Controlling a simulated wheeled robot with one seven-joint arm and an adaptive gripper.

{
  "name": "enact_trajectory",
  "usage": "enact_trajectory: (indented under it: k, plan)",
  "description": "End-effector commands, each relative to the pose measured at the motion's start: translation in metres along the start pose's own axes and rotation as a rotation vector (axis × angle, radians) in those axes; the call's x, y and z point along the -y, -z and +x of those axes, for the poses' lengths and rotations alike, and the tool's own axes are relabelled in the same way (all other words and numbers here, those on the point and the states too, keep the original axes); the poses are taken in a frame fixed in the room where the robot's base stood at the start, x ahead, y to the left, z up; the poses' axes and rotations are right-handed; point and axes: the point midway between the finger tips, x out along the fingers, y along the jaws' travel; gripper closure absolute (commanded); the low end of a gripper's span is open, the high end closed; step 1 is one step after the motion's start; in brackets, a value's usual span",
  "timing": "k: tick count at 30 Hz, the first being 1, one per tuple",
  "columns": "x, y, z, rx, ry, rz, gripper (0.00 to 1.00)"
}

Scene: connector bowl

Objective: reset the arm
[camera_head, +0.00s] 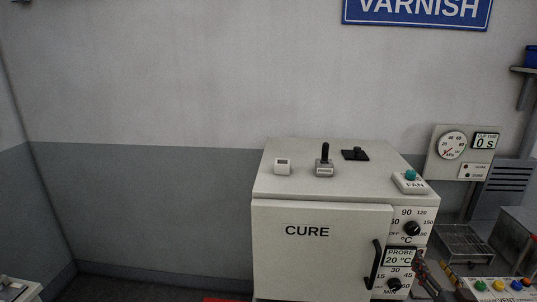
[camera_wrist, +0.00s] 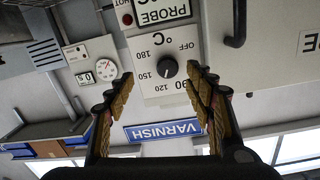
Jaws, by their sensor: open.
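My gripper (camera_wrist: 159,74) is open and empty in the wrist view, its two ridged fingers apart. That view is upside down, and the temperature dial (camera_wrist: 167,68) of the oven shows beyond and between the fingers. In the head view my gripper (camera_head: 434,266) shows at the lower right, in front of the right side of the CURE oven (camera_head: 315,255), beside the PROBE display (camera_head: 399,257). I cannot tell the exact gap between the fingers and the oven front.
The oven door looks shut; its black handle (camera_head: 374,265) sticks out. A gauge panel (camera_head: 462,152), wire rack (camera_head: 464,243) and button panel (camera_head: 502,288) are right.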

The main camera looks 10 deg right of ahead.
Motion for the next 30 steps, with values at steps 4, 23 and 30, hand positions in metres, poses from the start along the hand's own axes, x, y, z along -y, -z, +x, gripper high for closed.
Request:
enact_trajectory:
  k: [4, 23, 30]
  plan:
    - [-0.040, -0.051, -0.011, 0.184, -0.154, -0.044, 0.46]
    - [0.022, -0.108, -0.173, 1.040, -0.456, -0.094, 0.46]
    - [0.153, -0.086, -0.236, 1.195, -0.226, -0.125, 0.46]
